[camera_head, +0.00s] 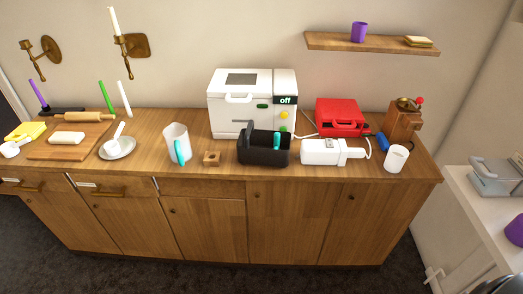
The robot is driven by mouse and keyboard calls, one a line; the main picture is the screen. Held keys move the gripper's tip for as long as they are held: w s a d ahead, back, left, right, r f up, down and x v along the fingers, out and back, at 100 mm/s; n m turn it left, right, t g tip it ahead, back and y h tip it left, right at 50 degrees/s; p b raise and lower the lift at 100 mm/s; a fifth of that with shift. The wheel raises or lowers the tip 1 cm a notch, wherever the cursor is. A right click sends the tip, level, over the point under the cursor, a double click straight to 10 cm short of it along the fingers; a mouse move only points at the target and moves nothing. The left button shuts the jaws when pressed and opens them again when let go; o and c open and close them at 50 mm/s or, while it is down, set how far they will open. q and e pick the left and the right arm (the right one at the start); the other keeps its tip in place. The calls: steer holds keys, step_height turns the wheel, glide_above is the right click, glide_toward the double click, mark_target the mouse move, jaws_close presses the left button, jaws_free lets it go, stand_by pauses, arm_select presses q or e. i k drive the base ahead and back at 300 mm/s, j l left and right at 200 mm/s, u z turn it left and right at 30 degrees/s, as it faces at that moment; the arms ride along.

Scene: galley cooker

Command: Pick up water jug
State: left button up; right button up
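The water jug (176,142) appears to be the white, wide-mouthed jug with a teal handle. It stands upright on the wooden counter (225,160), left of the middle, near the front edge. Its handle faces the front, toward me. Neither of my grippers is in view, and nothing is touching the jug.
A black caddy (262,155) and a white oven (225,121) are farther right. A cutting board (44,149) lies left. Dark floor (160,275) is open in front.

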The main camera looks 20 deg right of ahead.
mark_target(178, 145)
steer(key=i+l+u, duration=0.1)
steer(key=l, duration=0.3)
steer(key=i+l+u, duration=0.1)
steer(key=l, duration=0.3)
steer(key=i+l+u, duration=0.1)
steer(key=l, duration=0.3)
steer(key=i+l+u, duration=0.1)
steer(key=l, duration=0.3)
steer(key=i+l+u, duration=0.1)
steer(key=l, duration=0.35)
steer(key=i, duration=0.1)
